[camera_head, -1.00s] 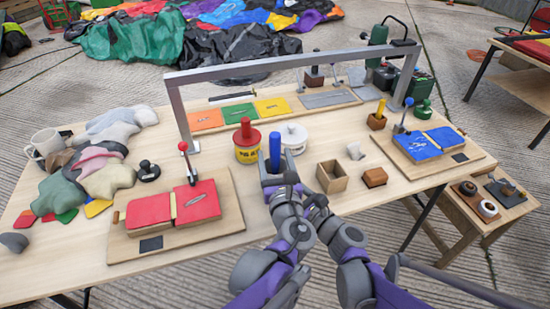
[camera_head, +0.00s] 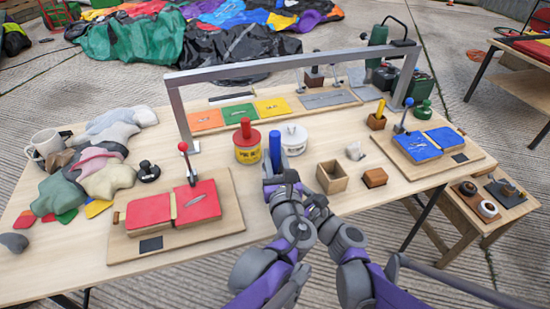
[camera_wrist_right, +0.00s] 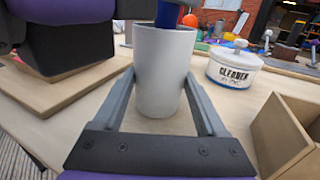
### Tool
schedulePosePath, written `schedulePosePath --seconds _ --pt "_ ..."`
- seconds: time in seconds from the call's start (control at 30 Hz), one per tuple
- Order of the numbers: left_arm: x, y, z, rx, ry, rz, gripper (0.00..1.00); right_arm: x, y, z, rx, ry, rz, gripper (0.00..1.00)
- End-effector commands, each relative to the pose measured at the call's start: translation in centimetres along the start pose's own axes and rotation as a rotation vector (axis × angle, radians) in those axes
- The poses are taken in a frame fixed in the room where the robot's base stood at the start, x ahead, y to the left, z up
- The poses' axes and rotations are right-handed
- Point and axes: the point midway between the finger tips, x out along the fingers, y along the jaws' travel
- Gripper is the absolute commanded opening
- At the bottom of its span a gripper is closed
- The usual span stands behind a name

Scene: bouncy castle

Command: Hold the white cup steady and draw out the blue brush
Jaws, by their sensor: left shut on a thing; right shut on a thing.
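The blue brush (camera_head: 275,148) stands upright near the middle of the table, its thick handle showing above my left gripper (camera_head: 279,180). My left gripper is shut on the brush; its fingers' contact is partly hidden in the head view. In the right wrist view the white cup (camera_wrist_right: 162,72) stands upright between the fingers of my right gripper (camera_wrist_right: 162,90), which is shut on it. The brush's blue shaft (camera_wrist_right: 168,14) shows at the cup's mouth; its lower end is hidden. In the head view my arms largely hide the cup.
A yellow tin with a red handle (camera_head: 247,150) and a white tin labelled cleaner (camera_wrist_right: 234,70) stand close behind. An open wooden box (camera_head: 332,178) is to the right. A board with red pads (camera_head: 174,206) lies left. A metal frame (camera_head: 290,63) spans the table's back.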

Motion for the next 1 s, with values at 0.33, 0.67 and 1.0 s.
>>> schedulePosePath --seconds 0.33,0.67,1.0 --pt "0.0 0.0 6.5 0.0 -0.001 -0.001 0.0 0.0 0.0 0.0 -0.001 0.001 0.0 0.1" --pt "0.0 0.0 9.5 0.001 -0.001 0.0 0.0 0.0 0.0 0.0 0.0 0.0 0.0 0.1" --pt "0.0 0.0 9.5 0.001 -0.001 0.0 0.0 0.0 0.0 0.0 0.0 0.0 0.0 0.99"
